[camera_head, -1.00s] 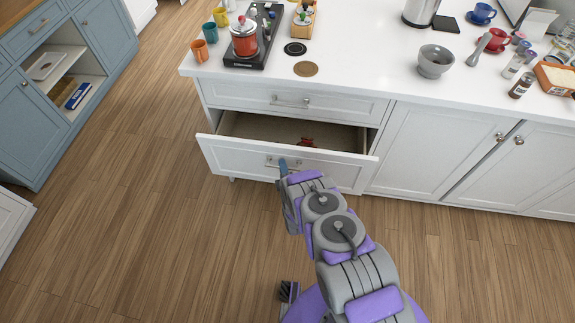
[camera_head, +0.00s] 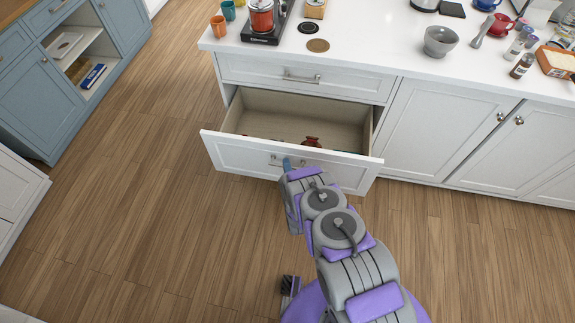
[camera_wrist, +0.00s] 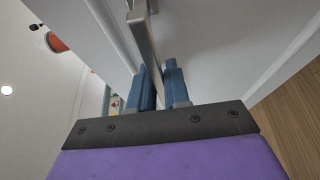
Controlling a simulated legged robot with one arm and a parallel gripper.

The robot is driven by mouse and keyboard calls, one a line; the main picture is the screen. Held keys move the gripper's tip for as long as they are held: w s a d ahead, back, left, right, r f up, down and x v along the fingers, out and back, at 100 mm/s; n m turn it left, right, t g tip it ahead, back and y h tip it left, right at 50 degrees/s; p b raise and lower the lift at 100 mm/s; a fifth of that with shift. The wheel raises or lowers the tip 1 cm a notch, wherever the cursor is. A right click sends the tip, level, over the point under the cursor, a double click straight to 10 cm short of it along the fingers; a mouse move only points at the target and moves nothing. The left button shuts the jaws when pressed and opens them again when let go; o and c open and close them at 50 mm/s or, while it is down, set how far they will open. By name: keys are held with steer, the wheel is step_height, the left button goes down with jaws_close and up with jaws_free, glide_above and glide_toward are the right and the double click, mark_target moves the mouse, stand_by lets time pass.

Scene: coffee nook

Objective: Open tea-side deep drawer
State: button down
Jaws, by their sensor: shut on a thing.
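The deep drawer (camera_head: 233,155) in the white counter is pulled well out, below a shut upper drawer (camera_head: 345,83). Its inside shows, with a red-brown item (camera_head: 312,141) and other partly hidden things near the front panel. My gripper (camera_head: 287,164) is at the handle (camera_head: 275,157) on the drawer's front. In the wrist view, the blue fingers of my gripper (camera_wrist: 158,85) stand on either side of the metal handle bar (camera_wrist: 142,42) and are shut on it.
Shut cabinet doors (camera_head: 440,130) stand to the right. A blue cabinet (camera_head: 45,110) stands at the left. The wooden floor (camera_head: 140,190) between is clear.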

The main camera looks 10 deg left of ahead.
steer(key=shift+s+a+f, duration=0.15)
steer(key=shift+s, duration=0.1)
steer(key=c, duration=1.4)
jaws_free()
steer(key=shift+o, duration=1.1)
steer(key=shift+w+a, duration=0.15)
